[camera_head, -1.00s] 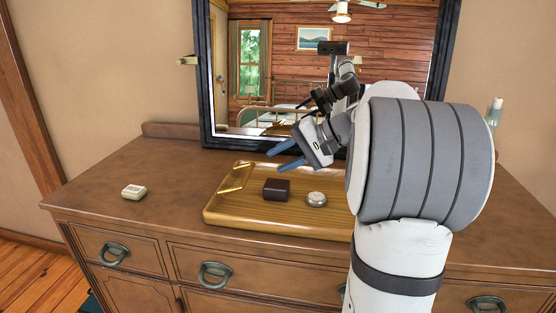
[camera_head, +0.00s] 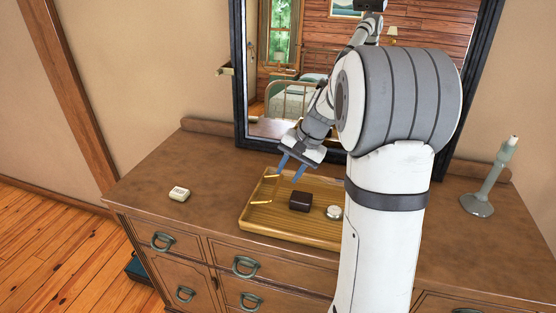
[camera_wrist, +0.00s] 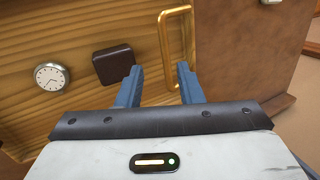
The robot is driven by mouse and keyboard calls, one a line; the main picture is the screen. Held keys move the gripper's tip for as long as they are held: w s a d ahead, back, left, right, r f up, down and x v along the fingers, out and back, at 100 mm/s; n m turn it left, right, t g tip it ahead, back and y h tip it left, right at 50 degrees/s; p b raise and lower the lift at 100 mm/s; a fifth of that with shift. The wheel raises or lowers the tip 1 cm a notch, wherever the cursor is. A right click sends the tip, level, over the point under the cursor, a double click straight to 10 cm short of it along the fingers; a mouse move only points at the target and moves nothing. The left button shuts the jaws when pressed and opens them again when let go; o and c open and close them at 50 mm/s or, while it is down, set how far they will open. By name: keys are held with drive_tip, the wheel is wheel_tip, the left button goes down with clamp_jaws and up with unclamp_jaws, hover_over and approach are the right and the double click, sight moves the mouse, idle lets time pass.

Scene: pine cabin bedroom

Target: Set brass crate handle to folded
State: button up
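The crate (camera_head: 290,236) is a shallow wooden tray with a raised rim on the dresser top. Its brass handle (camera_head: 274,190) is a thin gold bail at the crate's left end in the head view. In the wrist view the handle (camera_wrist: 163,42) is a long rectangular loop at the crate's end; its exact tilt is hard to judge. My gripper (camera_head: 290,173) is above the crate near the handle, blue fingers apart. In the wrist view my gripper (camera_wrist: 159,70) is open, with the handle's near end showing between the fingertips. I see no clear contact.
A dark brown box (camera_head: 300,201) and a small round clock (camera_wrist: 51,77) sit in the crate. A cream block (camera_head: 179,194) lies left on the dresser (camera_head: 165,160). A mirror (camera_head: 240,70) stands behind; a candlestick (camera_head: 490,185) stands right. The dresser's left top has free room.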

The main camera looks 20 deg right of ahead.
sight(276, 188)
drive_tip(key=shift+n+h, duration=0.3)
drive_tip(key=shift+h, duration=0.6)
drive_tip(key=a+f+p, duration=0.1)
drive_tip(key=p, duration=0.1)
drive_tip(key=w+a+f+p, duration=0.1)
drive_tip(key=f+p, duration=0.1)
drive_tip(key=a+f+p, duration=0.1)
drive_tip(key=f+p, duration=0.1)
drive_tip(key=shift+w+f, duration=0.15)
drive_tip(key=shift+w, duration=0.2)
clamp_jaws()
